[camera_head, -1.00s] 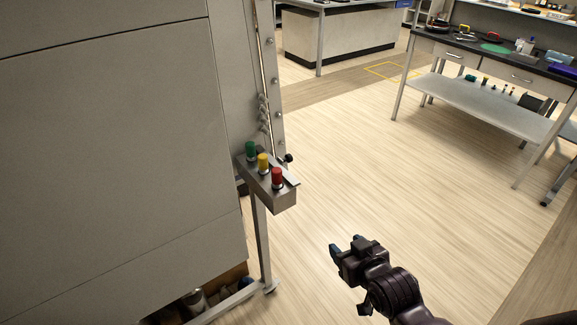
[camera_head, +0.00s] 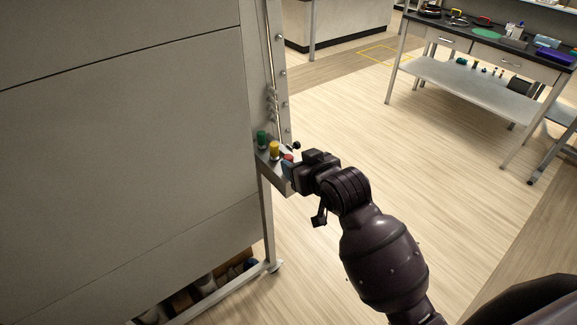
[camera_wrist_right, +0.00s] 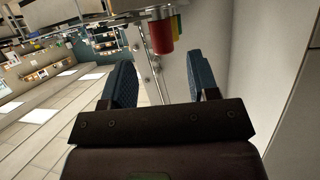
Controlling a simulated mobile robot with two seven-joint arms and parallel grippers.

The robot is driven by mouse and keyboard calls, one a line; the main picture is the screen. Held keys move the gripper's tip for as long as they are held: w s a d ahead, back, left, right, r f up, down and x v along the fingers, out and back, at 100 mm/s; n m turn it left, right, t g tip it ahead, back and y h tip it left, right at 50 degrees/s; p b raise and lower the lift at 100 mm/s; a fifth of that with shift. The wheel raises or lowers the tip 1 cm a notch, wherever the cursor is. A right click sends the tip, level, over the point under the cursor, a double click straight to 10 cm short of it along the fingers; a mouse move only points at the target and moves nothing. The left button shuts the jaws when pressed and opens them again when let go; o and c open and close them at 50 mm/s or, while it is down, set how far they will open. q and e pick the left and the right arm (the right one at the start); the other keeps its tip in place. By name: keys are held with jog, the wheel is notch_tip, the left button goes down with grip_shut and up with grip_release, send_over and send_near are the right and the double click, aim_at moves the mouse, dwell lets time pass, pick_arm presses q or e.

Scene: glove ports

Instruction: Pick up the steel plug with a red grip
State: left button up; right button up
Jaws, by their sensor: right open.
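The steel plug with a red grip (camera_head: 287,157) sits at the near end of a small metal holder on the grey cabinet's side. I cannot tell whether a finger touches the plug. My left gripper is not in view.
A yellow-grip plug (camera_head: 274,149) and a green-grip plug (camera_head: 262,139) stand in a row beside the red one. The large grey cabinet (camera_head: 130,150) fills the left. A black-topped bench (camera_head: 480,45) stands far right. The wooden floor between is clear.

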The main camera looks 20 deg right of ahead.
aim_at(290, 159)
jog(key=shift+p+x, duration=0.35)
jog(key=shift+x, duration=2.25)
jog(key=shift+a, duration=0.15)
grip_shut()
jog(key=shift+r, duration=0.1)
